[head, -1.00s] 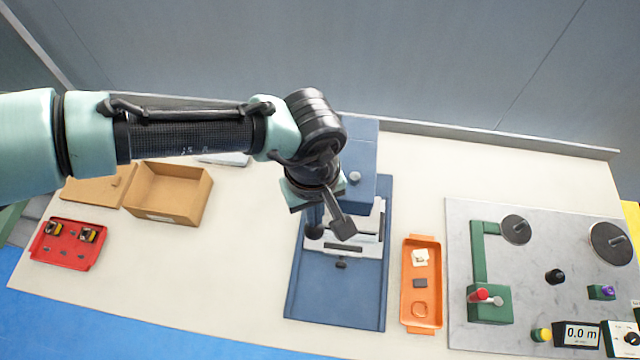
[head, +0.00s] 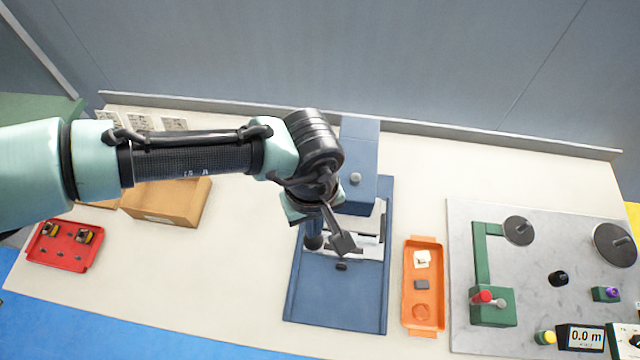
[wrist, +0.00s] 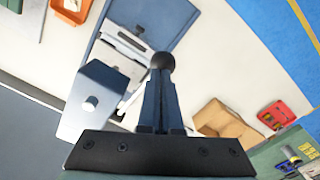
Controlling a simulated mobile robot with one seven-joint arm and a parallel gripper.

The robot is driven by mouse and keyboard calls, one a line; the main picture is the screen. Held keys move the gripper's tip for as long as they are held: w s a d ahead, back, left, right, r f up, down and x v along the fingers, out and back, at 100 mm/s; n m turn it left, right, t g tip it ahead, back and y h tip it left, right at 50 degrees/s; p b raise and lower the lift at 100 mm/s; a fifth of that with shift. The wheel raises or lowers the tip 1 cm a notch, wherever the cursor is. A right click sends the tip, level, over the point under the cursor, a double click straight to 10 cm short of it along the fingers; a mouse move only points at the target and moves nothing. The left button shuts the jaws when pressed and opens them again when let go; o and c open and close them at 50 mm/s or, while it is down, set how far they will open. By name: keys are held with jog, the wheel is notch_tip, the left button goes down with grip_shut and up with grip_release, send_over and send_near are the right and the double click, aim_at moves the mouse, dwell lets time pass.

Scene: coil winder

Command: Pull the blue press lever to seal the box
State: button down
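The blue press (head: 357,160) stands mid-table on a flat blue base plate (head: 335,305); the press also shows in the wrist view (wrist: 95,105). Its lever ends in a black ball knob (head: 313,242), seen just left of my fingers. A pale grey fixture with dark slots (head: 368,247) sits under the press head. My gripper (head: 343,243) is over the press, pointing down, its fingers close together. In the wrist view the knob (wrist: 162,60) shows at the fingertips; the lever's stem is mostly hidden there, and contact is unclear. A brown cardboard box (head: 170,205) stands at left, partly behind my arm.
A red tray (head: 64,262) with small parts lies at far left. An orange tray (head: 423,318) lies right of the press. A grey board (head: 535,260) with reels, a red-knobbed crank and a display fills the right. Bare tabletop lies between box and press.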

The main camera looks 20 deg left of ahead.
aim_at(313, 241)
jog(key=shift+s+f, duration=0.15)
jog(key=shift+f, duration=0.4)
jog(key=shift+s+f+b, duration=0.15)
jog(key=shift+f+b, duration=0.55)
jog(key=shift+f, duration=0.3)
jog(key=shift+d, duration=0.1)
jog(key=shift+f+b, duration=0.5)
jog(key=shift+f, duration=0.6)
